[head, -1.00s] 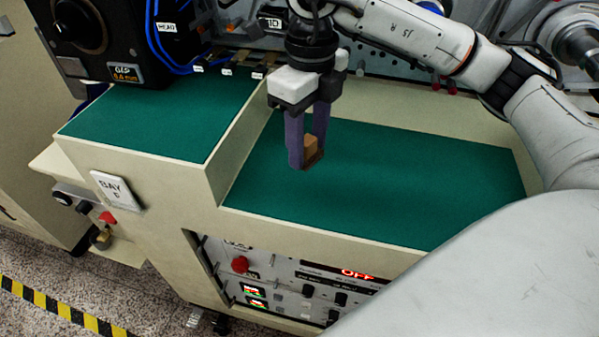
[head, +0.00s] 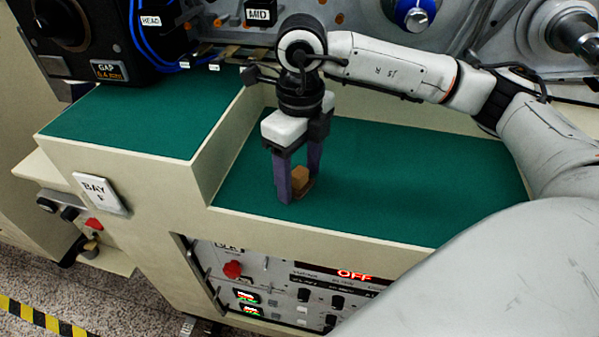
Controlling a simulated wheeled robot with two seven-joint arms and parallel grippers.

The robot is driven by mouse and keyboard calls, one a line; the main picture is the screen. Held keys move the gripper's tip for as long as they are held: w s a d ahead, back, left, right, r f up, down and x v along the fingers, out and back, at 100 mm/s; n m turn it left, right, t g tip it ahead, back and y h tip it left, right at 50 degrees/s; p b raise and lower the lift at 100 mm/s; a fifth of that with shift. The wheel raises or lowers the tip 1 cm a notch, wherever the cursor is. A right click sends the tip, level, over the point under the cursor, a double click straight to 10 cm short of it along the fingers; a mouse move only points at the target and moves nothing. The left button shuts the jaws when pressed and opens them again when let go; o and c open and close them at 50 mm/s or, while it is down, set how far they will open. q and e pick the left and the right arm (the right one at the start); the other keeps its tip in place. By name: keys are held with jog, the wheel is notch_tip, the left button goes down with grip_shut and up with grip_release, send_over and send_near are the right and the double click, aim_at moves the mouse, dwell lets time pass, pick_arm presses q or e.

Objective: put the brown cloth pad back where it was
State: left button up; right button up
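My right gripper (head: 297,190), with purple fingers, points down over the lower green work surface (head: 400,185), near its front left corner. A small brown piece (head: 299,177), which I take to be the brown cloth pad, sits between the fingers near their tips, and the fingers look closed on it. Its far side is partly hidden. Its lower edge is close to the green surface; I cannot tell whether it touches. My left gripper is not in view.
A raised green shelf (head: 140,115) stands left, with a cream wall (head: 235,140) beside the lower surface. A BAY plate (head: 100,193) and a control panel (head: 300,285) with a red button are on the front. The lower surface is clear to the right of the gripper.

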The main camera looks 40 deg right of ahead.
aim_at(299, 171)
jog(key=shift+r, duration=0.2)
jog(key=shift+r+p, duration=0.35)
notch_tip(299, 171, up, 5)
jog(key=p, duration=0.3)
notch_tip(299, 171, up, 6)
